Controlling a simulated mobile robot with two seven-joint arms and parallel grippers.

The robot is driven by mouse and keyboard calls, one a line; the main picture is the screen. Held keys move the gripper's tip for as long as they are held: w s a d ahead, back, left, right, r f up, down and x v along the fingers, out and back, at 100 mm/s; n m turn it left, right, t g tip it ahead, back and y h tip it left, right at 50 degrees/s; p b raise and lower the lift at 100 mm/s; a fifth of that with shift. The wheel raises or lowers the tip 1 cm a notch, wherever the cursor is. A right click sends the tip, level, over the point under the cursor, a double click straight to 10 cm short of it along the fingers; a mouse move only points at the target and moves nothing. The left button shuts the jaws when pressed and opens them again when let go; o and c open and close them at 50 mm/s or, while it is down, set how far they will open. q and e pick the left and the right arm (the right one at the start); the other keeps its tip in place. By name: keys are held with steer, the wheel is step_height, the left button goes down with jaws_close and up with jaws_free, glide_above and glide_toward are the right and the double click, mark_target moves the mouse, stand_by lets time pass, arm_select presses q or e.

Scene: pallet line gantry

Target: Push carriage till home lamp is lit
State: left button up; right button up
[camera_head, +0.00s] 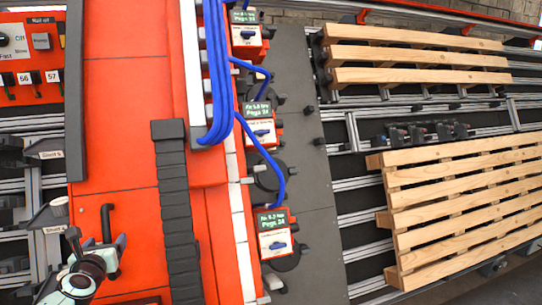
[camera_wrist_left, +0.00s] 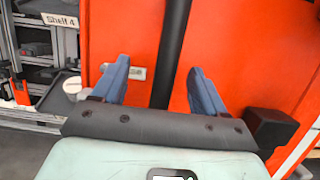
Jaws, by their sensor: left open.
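My left gripper (camera_head: 98,242) is at the lower left in the head view, over a large orange body (camera_head: 115,140). It is open, with its blue fingers apart in the left wrist view (camera_wrist_left: 158,82). A dark upright bar (camera_wrist_left: 172,45) shows between the fingers there, against the orange surface. I cannot tell whether they touch it. In the head view a dark handle (camera_head: 107,218) stands just beyond the gripper. I cannot tell which orange part is the carriage, and I cannot make out a home lamp. My right gripper is not in view.
A control panel (camera_head: 32,50) with a knob and switches is at the upper left. A black segmented chain (camera_head: 174,200) and blue hoses (camera_head: 217,75) run along the orange body. Wooden pallets (camera_head: 465,205) lie at the right. A Shelf 4 sign (camera_wrist_left: 59,20) is at the left.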

arm_select(q)
steer(key=s+d+r, duration=0.2)
steer(key=s+r, duration=0.2)
steer(key=s, duration=0.4)
steer(key=shift+s+d+r, duration=0.25)
steer(key=shift+d+r, duration=0.1)
stand_by(0.4)
